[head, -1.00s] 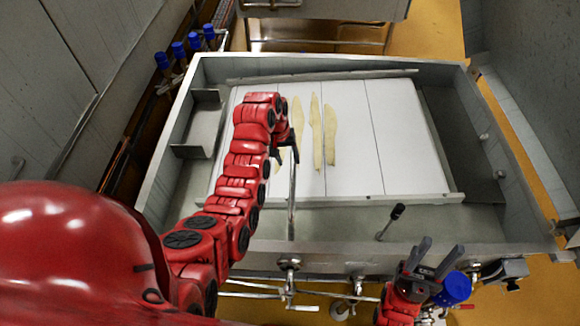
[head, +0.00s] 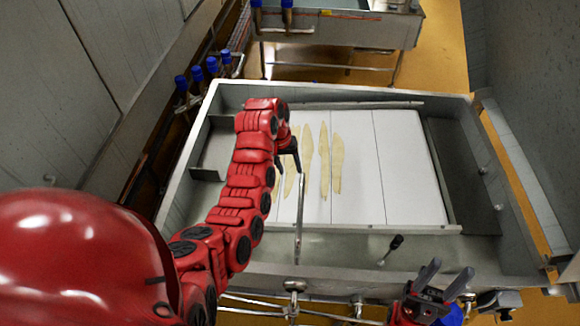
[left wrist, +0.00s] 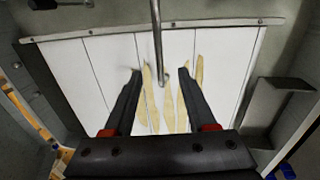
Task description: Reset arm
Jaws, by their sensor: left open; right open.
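My left gripper (head: 290,160) is open and hangs over the white boards in the vat. In the left wrist view its two black fingers (left wrist: 160,75) are spread, with nothing held between them. Several pale yellow strips (head: 324,160) lie on the boards below, and they also show in the left wrist view (left wrist: 181,108). A thin metal pipe (head: 299,215) rises near the left gripper; whether they touch, I cannot tell. My right gripper (head: 446,281) is open and empty at the vat's front right, in front of the rim.
The grey metal vat (head: 480,262) has raised walls around the white boards (head: 410,185). Blue-capped fittings (head: 205,72) line the left wall. Another metal table (head: 350,30) stands behind. The boards' right side is clear.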

